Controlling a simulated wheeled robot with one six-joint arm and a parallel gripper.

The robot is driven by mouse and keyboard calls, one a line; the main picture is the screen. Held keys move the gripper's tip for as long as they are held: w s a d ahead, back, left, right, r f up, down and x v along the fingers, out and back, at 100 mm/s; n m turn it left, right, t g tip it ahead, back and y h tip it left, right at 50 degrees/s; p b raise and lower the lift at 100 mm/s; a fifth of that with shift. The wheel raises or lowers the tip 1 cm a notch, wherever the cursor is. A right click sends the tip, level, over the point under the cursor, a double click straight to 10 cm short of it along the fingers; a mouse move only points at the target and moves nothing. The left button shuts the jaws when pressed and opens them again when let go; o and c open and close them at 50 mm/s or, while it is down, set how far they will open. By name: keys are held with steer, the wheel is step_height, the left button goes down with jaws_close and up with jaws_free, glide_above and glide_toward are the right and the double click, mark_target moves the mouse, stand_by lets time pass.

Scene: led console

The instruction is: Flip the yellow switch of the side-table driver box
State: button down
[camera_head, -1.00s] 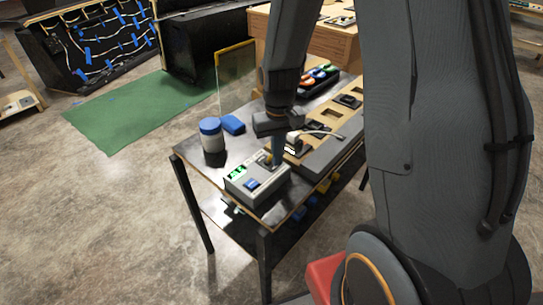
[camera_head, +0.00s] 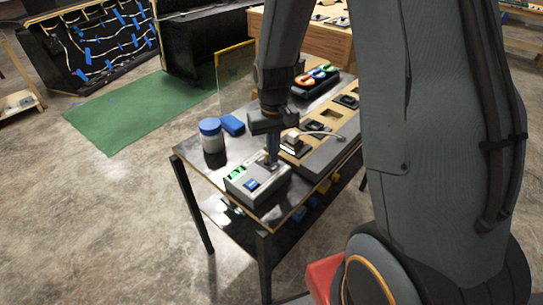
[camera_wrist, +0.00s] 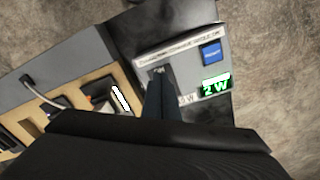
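The driver box (camera_head: 240,190) is a light grey box at the front corner of the side table. It has a green lit display (camera_head: 237,173) and a blue button (camera_head: 251,184). In the wrist view the box (camera_wrist: 185,50) shows its blue button, a display reading about "2 W", and a dark switch slot with an "ON" mark. My gripper (camera_head: 271,160) points down with its tip at this slot; its fingers look shut together in the wrist view (camera_wrist: 161,84). The yellow switch is hidden behind the fingers, and I cannot tell whether they touch it.
A blue-lidded jar (camera_head: 211,136) and a blue block (camera_head: 232,125) stand left of my gripper. A wooden-slotted console (camera_head: 335,131) with a cable lies close on the right. A black tray (camera_head: 315,80) with coloured pieces is behind. The table's front edge is close.

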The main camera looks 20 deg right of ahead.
steer(key=shift+w+a, duration=0.15)
steer(key=shift+w, duration=0.05)
steer(key=shift+r, duration=0.1)
step_height(320, 180, up, 7)
steer(key=p, duration=0.6)
steer(key=shift+s+d, duration=0.2)
steer(key=shift+s, duration=0.2)
steer(key=shift+s, duration=0.1)
stand_by(0.4)
steer(key=s+r+t+b, duration=0.1)
steer(key=s+b, duration=0.5)
steer(key=s, duration=0.6)
steer(key=shift+a+r, duration=0.3)
steer(key=shift+a, duration=0.15)
